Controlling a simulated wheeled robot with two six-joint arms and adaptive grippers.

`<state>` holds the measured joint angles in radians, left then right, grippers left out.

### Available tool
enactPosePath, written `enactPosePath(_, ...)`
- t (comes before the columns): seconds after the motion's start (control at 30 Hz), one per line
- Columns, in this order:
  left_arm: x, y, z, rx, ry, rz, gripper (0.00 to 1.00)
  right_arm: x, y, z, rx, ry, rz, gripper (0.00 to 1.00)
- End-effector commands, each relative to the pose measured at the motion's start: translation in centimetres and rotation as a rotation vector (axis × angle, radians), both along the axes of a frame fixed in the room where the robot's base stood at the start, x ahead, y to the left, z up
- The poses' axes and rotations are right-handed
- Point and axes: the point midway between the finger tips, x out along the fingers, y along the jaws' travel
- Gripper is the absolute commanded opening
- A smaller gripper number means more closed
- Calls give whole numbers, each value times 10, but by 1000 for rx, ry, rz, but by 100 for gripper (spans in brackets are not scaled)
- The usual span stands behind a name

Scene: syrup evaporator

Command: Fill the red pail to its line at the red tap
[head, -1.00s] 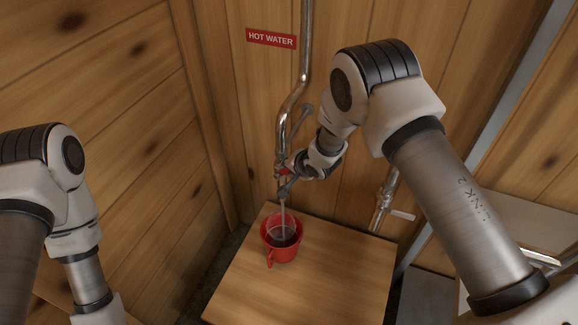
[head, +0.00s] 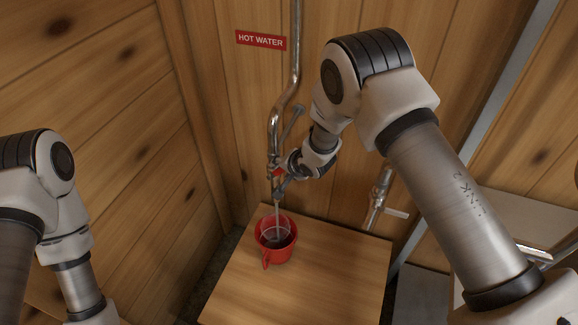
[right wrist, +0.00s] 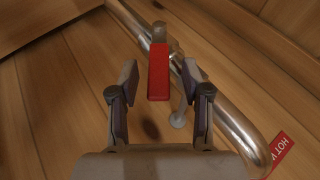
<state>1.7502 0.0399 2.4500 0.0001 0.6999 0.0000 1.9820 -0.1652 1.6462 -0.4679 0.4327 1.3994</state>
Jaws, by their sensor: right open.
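The red pail (head: 266,252) stands upright on the wooden stand, under the tap, with its handle toward me. A thin stream falls from the tap into it, and dark liquid shows inside. A pale ring runs around its inner wall; I cannot tell exactly how the liquid sits against it. The tap's red lever (head: 277,172) also shows in the right wrist view (right wrist: 158,80). My right gripper (head: 282,184) is at the tap. It is open, with its fingers either side of the lever and gaps visible. My left arm shows at the left, but its gripper is out of view.
A red HOT WATER sign (head: 261,40) is on the wall beside the steel pipe (head: 296,60). Another metal tap (head: 379,195) is to the right. The wooden stand (head: 320,270) is clear right of the pail. Plank walls close in behind and left.

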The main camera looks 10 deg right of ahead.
Motion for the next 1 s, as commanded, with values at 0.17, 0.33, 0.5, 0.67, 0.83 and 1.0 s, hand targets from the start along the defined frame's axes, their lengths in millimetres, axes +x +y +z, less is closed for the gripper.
enactPosePath(0.17,0,0,0,0,0,0,83,-27,-10,35,0,-2,-2,48)
enactPosePath(0.33,0,0,0,0,0,0,83,-52,-19,64,0,-2,0,48)
enactPosePath(0.5,0,0,0,0,0,0,83,-63,-23,77,-1,0,1,48)
enactPosePath(0.67,0,0,0,0,0,0,83,-64,-23,77,-1,0,1,48)
enactPosePath(0.83,0,0,0,0,0,0,83,-64,-23,77,-1,0,1,48)
enactPosePath(1.0,0,0,0,0,0,0,83,-64,-23,77,-1,0,1,48)
